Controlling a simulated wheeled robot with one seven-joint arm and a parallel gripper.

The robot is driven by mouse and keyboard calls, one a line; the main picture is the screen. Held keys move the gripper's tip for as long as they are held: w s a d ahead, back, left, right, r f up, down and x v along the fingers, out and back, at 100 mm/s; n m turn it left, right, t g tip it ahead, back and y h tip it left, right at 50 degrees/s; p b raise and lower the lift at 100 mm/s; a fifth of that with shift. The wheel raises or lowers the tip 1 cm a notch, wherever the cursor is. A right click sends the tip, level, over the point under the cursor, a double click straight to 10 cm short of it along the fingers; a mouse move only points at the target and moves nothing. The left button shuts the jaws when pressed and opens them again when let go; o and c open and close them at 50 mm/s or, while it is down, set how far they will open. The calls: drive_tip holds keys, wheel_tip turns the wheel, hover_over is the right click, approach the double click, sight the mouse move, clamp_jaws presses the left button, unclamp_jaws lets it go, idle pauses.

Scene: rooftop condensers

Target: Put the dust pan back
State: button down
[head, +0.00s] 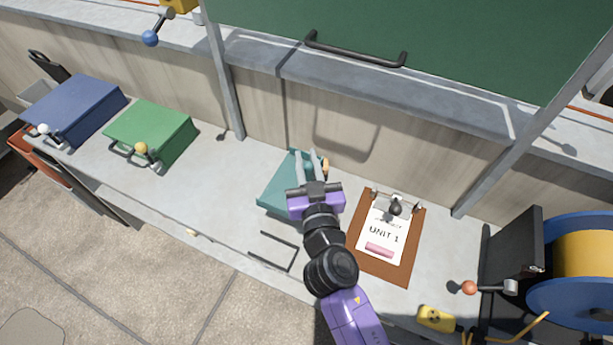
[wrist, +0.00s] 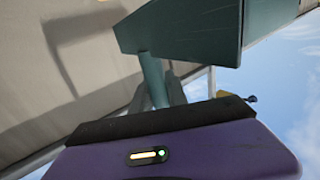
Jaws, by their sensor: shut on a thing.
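The teal dust pan (head: 280,192) is at my gripper (head: 307,162), over the middle of the grey bench. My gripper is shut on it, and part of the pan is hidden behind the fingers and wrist. In the wrist view the pan's broad teal body (wrist: 185,30) is above the fingers, and its narrower teal handle (wrist: 153,80) runs down to my gripper (wrist: 170,88). A small tan piece (head: 325,165) shows just right of the fingers; I cannot tell what it belongs to. I cannot tell whether the pan touches the bench.
A dark wire bracket (head: 274,250) is at the bench's front edge. A clipboard marked UNIT 1 (head: 385,240) lies right of my arm. Green (head: 150,133) and blue (head: 75,108) boxes stand left. The raised green panel (head: 430,45) overhangs the back. A reel (head: 575,260) stands right.

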drive_tip(key=shift+f+b, duration=1.15)
drive_tip(key=shift+f, duration=1.1)
drive_tip(key=shift+f, duration=0.2)
drive_tip(key=c, duration=1.3)
unclamp_jaws()
drive_tip(key=shift+r, duration=0.25)
drive_tip(key=shift+s+d+f, duration=0.1)
drive_tip(key=shift+s+f, duration=0.05)
drive_tip(key=shift+s, duration=0.2)
drive_tip(key=b+v, duration=0.4)
drive_tip(key=v, duration=0.7)
drive_tip(key=shift+s, duration=0.15)
